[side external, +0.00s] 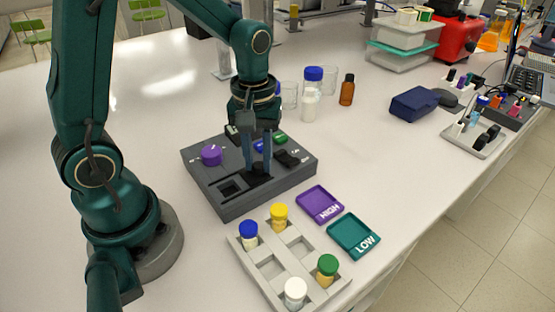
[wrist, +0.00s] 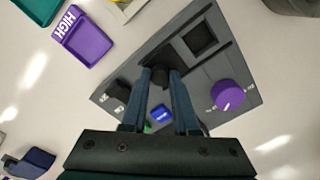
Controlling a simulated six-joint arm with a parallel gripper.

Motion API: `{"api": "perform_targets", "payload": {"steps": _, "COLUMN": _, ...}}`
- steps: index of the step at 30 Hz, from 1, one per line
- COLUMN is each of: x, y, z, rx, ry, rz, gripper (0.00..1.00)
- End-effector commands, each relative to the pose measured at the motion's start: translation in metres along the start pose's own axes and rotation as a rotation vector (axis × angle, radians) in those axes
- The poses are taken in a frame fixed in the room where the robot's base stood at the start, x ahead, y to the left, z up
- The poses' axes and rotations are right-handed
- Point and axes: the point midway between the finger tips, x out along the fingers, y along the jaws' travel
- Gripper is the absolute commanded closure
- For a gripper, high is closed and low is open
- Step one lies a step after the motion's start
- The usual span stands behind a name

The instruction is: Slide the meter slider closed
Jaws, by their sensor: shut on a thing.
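The meter (side external: 235,203) is a dark grey box on the white bench, with a purple knob (side external: 211,155) and a square recess (side external: 231,188) on its top. My gripper (side external: 258,172) points down over the middle of the meter, its fingers at the slider track. In the wrist view my gripper (wrist: 161,75) is shut on the dark slider (wrist: 160,80), which shows between the fingertips. The square opening (wrist: 199,37) is uncovered, beside the slider. The fingers hide much of the slider.
A purple HIGH tray (side external: 320,204) and a teal LOW tray (side external: 354,236) lie right of the meter. A grey rack (side external: 270,267) with several capped vials stands in front. Glassware and an amber bottle (side external: 347,90) stand behind. Blue and green buttons sit near the fingers.

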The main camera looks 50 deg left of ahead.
Motion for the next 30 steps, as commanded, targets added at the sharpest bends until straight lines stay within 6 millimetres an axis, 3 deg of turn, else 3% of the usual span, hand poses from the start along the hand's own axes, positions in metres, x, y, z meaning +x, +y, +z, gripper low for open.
{"api": "perform_targets", "payload": {"steps": 8, "x": -0.001, "y": -0.002, "z": 0.001, "rx": -0.001, "ry": 0.004, "rz": 0.003, "gripper": 1.0}}
{"api": "perform_targets", "payload": {"steps": 21, "x": -0.001, "y": -0.038, "z": 0.037, "rx": -0.002, "ry": 0.006, "rz": 0.004, "gripper": 1.0}}
{"api": "perform_targets", "payload": {"steps": 30, "x": -0.001, "y": -0.042, "z": 0.042, "rx": 0.0, "ry": 0.001, "rz": -0.001, "gripper": 1.0}}
